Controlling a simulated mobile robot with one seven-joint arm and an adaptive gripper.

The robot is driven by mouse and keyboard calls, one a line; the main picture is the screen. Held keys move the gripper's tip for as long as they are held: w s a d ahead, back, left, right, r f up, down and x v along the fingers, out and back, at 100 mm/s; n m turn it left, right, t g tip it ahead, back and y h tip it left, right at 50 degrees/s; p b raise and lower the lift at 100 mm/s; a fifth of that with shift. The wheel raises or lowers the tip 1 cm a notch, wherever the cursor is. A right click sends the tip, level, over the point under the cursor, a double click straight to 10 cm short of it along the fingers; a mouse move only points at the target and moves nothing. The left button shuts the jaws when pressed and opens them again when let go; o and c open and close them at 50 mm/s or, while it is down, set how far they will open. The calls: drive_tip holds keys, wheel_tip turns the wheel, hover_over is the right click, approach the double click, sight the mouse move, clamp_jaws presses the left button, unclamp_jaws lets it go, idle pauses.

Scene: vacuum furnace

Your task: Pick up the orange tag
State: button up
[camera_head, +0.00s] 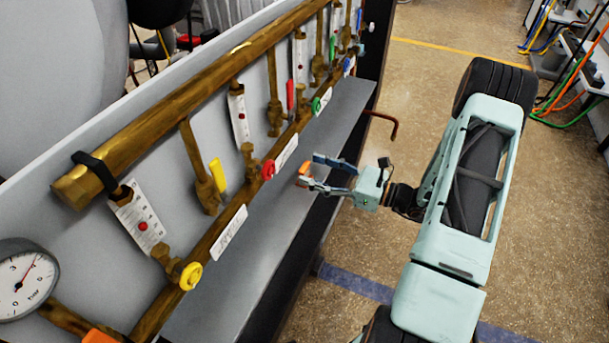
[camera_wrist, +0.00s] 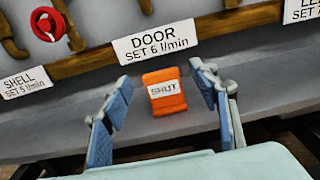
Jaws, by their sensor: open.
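The orange tag (camera_wrist: 166,103) has a white band reading "SHUT". In the wrist view it is on the grey surface just below the "DOOR SET 6 l/min" label (camera_wrist: 154,41). My gripper (camera_wrist: 160,80) is open, with one blue-padded finger on each side of the tag. Gaps show between the tag and both fingers. In the head view, my gripper (camera_head: 309,170) reaches left over the edge of the grey ledge, and the tag (camera_head: 304,170) shows as a small orange patch at the fingertips. I cannot tell how deep the tag is between the fingers.
Brass manifold pipes (camera_head: 170,105) with coloured valve knobs, flow gauges and white labels run above the grey ledge (camera_head: 345,105). A red knob (camera_wrist: 48,24) is upper left in the wrist view. Another orange piece (camera_head: 100,337) is bottom left. Open floor (camera_head: 430,60) lies right of the ledge.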

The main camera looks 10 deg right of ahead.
sight(307, 168)
drive_tip(key=x, duration=0.3)
drive_tip(key=shift+w+a+f, duration=0.15)
drive_tip(key=shift+f, duration=0.05)
drive_tip(key=c, duration=1.1)
drive_tip(key=shift+o, duration=0.2)
drive_tip(key=shift+r, duration=0.15)
